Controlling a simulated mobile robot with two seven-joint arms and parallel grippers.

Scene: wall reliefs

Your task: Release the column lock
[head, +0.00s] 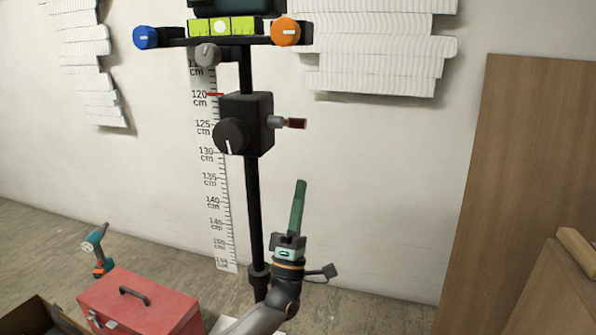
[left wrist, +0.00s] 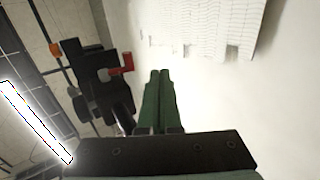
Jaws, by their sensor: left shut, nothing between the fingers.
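The black column (head: 253,200) stands upright before the white wall, with a black carriage box (head: 258,115) on it. A lock lever with a dark red grip (head: 296,124) sticks out from the right side of the box. In the left wrist view the red lever (left wrist: 124,64) is left of the fingertips, on the dark box (left wrist: 95,85). My left gripper (head: 300,183) has green fingers pointing up, shut and empty, below the lever and apart from it. Its fingertips (left wrist: 160,73) lie together in the left wrist view. My right gripper is not in view.
A black knob (head: 229,135) is on the box front. Above are a blue knob (head: 145,37), an orange knob (head: 286,31) and a grey knob (head: 207,54). A ruler (head: 222,190) runs behind the column. A red toolbox (head: 150,305) and a drill (head: 97,248) are below left. A wooden panel (head: 525,170) leans right.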

